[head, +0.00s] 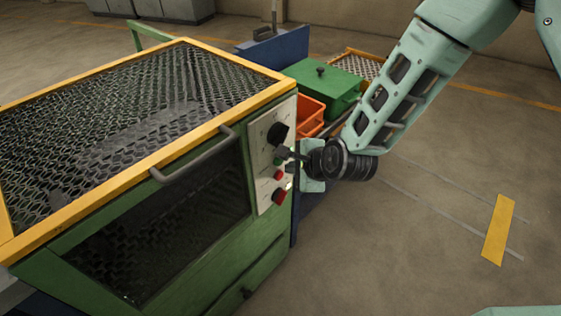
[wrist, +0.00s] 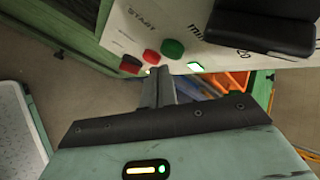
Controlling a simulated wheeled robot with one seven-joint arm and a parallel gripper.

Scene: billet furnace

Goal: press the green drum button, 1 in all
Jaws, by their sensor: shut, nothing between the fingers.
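I cannot tell whether the fingertips touch the panel. In the head view my gripper (head: 289,154) points left at the panel from its right side.
A black knob (head: 277,132) sits above the buttons; a lower red button (head: 279,196) is below. The green machine has a yellow-framed mesh top and a grey handle (head: 195,155). An orange bin (head: 309,113) and green box (head: 322,88) stand behind. Floor at right is open.

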